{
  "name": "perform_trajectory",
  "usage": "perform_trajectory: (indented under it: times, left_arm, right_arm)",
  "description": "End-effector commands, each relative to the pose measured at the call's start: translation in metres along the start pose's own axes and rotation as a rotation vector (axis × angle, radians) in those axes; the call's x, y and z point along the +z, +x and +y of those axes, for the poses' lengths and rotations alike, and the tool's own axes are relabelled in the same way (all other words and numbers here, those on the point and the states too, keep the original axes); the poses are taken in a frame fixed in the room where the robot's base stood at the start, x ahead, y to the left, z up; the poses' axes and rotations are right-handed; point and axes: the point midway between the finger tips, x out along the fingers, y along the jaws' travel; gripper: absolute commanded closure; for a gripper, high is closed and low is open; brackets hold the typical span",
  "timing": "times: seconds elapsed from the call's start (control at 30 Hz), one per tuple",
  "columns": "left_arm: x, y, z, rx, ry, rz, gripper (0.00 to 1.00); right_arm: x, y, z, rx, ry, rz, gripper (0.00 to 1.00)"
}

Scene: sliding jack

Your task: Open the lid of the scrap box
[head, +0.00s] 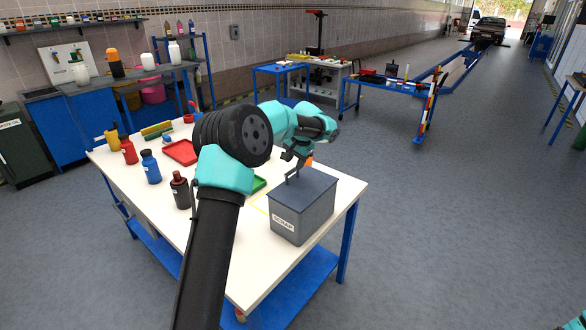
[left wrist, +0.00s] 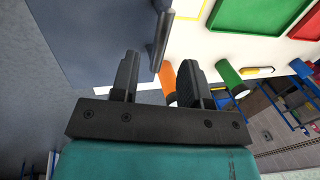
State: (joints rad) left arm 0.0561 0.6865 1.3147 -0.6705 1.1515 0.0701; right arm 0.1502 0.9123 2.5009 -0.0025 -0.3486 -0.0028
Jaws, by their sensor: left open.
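The scrap box (head: 303,210) is a grey-blue box with a white label, standing at the right front corner of the white table. Its lid (head: 315,183) lies shut on top and carries a bar handle (head: 291,174) on its left side. My left gripper (head: 290,157) is open just above the handle, with its fingers pointing down. In the left wrist view the handle (left wrist: 162,38) shows beyond the two fingertips, roughly in line with the gap (left wrist: 158,72), and nothing is held. The lid (left wrist: 95,35) fills the upper left there. My right gripper is out of view.
An orange object (left wrist: 168,77) stands close behind the box. A green tray (left wrist: 250,20) and a red tray (head: 181,152) lie on the table (head: 150,210). Black (head: 181,190), blue (head: 151,168) and red (head: 129,152) bottles stand at the left.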

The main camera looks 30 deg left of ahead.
Motion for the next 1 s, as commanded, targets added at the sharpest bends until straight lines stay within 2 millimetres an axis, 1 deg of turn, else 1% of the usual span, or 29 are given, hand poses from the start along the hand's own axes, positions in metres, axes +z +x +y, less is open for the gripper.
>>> perform_trajectory:
  times: [0.03,0.1,0.2,0.33,0.6,1.0]
  left_arm:
    - [0.001,0.009,0.000,0.001,0.000,-0.004,0.58]
    - [0.000,0.019,0.000,0.000,0.000,-0.002,0.58]
    - [0.000,0.028,0.000,-0.001,0.001,-0.002,0.58]
    - [0.000,0.034,0.000,-0.001,0.001,0.000,0.58]
    - [0.000,0.035,0.000,0.000,0.001,0.000,0.58]
    - [0.000,0.035,0.000,0.000,0.001,0.000,0.96]
  right_arm:
    - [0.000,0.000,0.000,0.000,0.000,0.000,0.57]
    - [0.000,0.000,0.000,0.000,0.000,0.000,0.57]
    - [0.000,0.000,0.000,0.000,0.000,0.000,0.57]
    - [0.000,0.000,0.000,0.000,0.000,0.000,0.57]
    - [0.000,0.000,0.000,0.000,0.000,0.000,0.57]
    - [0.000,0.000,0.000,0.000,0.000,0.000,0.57]
